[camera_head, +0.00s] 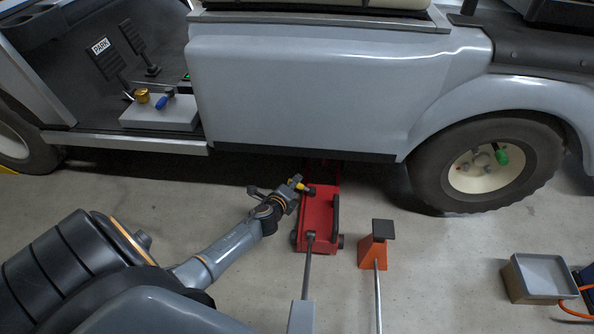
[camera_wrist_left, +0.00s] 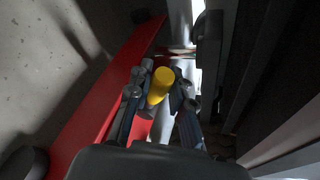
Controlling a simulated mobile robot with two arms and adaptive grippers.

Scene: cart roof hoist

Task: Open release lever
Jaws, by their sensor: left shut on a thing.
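A red floor jack (camera_head: 318,222) stands on the floor beside the cart, its far end under the cart body. Its release lever has a yellow end (camera_head: 299,184) at the left of the jack. My left gripper (camera_head: 294,187) reaches in from the left and is shut on that yellow end. In the left wrist view the yellow lever end (camera_wrist_left: 159,84) sits between the two fingertips of the left gripper (camera_wrist_left: 158,98). The lever's base is mostly hidden by the fingers. My right gripper is not in view.
The grey cart (camera_head: 300,85) is above and behind the jack, with a wheel (camera_head: 487,165) at right. A long rod (camera_head: 308,270) rises from the jack toward me. An orange stand (camera_head: 373,252) is close to its right. A grey tray (camera_head: 541,275) lies further right.

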